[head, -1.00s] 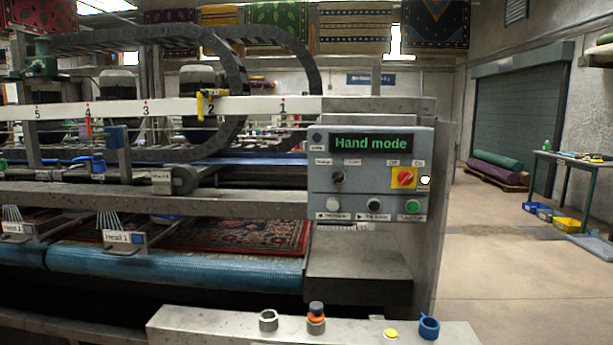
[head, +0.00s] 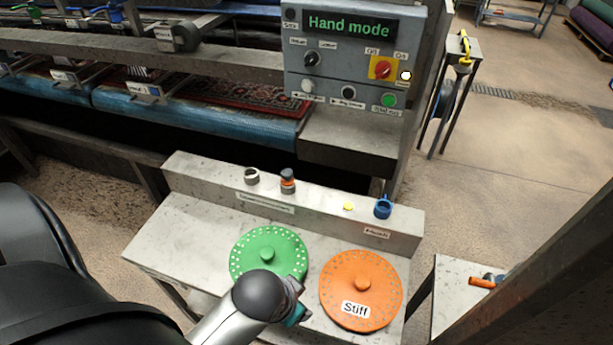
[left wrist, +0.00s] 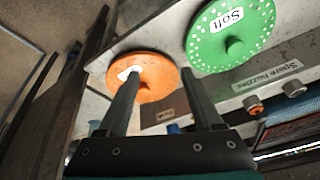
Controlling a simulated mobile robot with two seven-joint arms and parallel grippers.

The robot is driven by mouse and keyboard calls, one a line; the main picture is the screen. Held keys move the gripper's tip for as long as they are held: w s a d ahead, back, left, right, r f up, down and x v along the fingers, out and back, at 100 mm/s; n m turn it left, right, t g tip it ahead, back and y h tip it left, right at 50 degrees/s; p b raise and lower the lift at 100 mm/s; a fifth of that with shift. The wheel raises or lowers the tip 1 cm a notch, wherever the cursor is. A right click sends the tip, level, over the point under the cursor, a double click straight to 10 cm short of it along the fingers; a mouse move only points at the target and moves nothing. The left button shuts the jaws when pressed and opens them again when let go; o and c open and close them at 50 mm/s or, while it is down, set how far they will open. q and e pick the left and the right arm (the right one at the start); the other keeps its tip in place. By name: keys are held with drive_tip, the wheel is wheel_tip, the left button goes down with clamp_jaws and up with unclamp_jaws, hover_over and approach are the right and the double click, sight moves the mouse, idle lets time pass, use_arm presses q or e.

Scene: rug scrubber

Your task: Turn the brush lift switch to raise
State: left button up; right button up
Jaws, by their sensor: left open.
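The grey control panel (head: 345,85) hangs at the upper middle of the head view, its display reading "Hand mode". A black rotary knob (head: 311,58) sits under the display at left, with two small labels above it, too blurred to read surely. Its exact pointing direction is unclear. My left gripper (left wrist: 158,73) is open and empty in the left wrist view, its fingers in front of the orange disc. In the head view my left wrist is low, over the edge of the green disc, far below the panel; its fingers are mostly hidden. My right gripper is not seen.
A green disc (head: 284,249) and an orange disc (head: 345,285) marked "Stiff" lie on a metal bench (head: 190,222). A red-on-yellow switch (head: 382,68) and green button (head: 389,100) share the panel.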

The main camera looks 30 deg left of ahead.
use_arm(q)
drive_tip(key=w+a+r+m+t+p, duration=0.1)
drive_tip(key=w+a+r+t, duration=0.1)
drive_tip(key=w+r, duration=0.35)
drive_tip(key=m+t+y, duration=0.4)
drive_tip(key=m+t, duration=0.6)
drive_tip(key=t, duration=0.1)
approach(309, 63)
drive_tip(key=p+x, duration=0.1)
drive_tip(key=x, duration=0.8)
drive_tip(key=shift+w+p, duration=0.2)
drive_tip(key=shift+p, duration=0.1)
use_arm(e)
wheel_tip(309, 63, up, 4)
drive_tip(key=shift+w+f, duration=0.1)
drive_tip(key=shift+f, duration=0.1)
use_arm(q)
clamp_jaws()
